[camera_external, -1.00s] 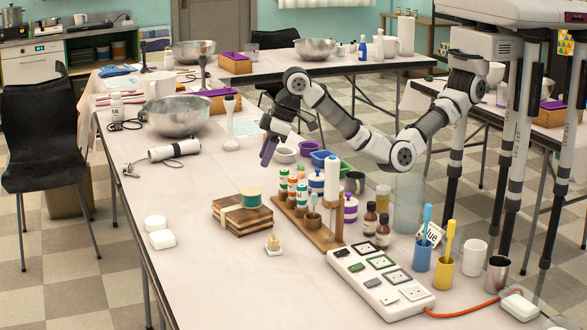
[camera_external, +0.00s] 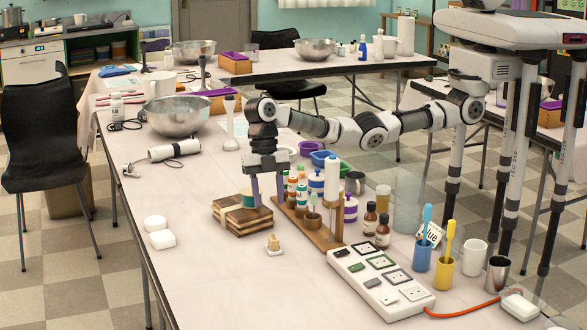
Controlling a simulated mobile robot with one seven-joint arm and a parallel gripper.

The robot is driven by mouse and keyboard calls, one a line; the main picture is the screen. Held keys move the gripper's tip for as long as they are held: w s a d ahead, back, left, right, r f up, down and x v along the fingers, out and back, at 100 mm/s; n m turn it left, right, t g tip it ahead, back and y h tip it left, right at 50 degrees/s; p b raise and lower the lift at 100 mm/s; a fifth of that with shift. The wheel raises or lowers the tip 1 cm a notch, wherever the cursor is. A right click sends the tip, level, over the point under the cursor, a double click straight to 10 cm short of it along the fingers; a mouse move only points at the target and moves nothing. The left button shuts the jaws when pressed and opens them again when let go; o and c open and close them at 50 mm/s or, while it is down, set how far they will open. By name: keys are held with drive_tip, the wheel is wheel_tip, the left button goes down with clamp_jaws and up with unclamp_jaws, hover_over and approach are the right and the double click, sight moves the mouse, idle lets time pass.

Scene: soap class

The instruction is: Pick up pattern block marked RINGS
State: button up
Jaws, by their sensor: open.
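I cannot read the word RINGS on anything, so I cannot tell which thing is the marked block. A strapped stack of brown wooden blocks (camera_external: 230,218) lies on the white table, with a green-topped round roll (camera_external: 248,198) on it. My gripper (camera_external: 269,200) is open and points down, its two purple-grey fingers apart. In the picture it is between the stack and the wooden bottle rack (camera_external: 326,238). The left finger overlaps the roll and the stack's right part. I cannot tell whether it touches them.
Several bottles stand in the rack, close right of my gripper. A small yellowish piece (camera_external: 273,242) on a white base lies in front. A white power strip (camera_external: 382,282) lies front right. Two white rounded pieces (camera_external: 160,238) lie left. The front left table is clear.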

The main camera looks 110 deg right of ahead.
sight(273, 237)
drive_tip(key=p+x, duration=0.2)
drive_tip(key=x, duration=0.8)
drive_tip(key=shift+a, duration=0.25)
clamp_jaws()
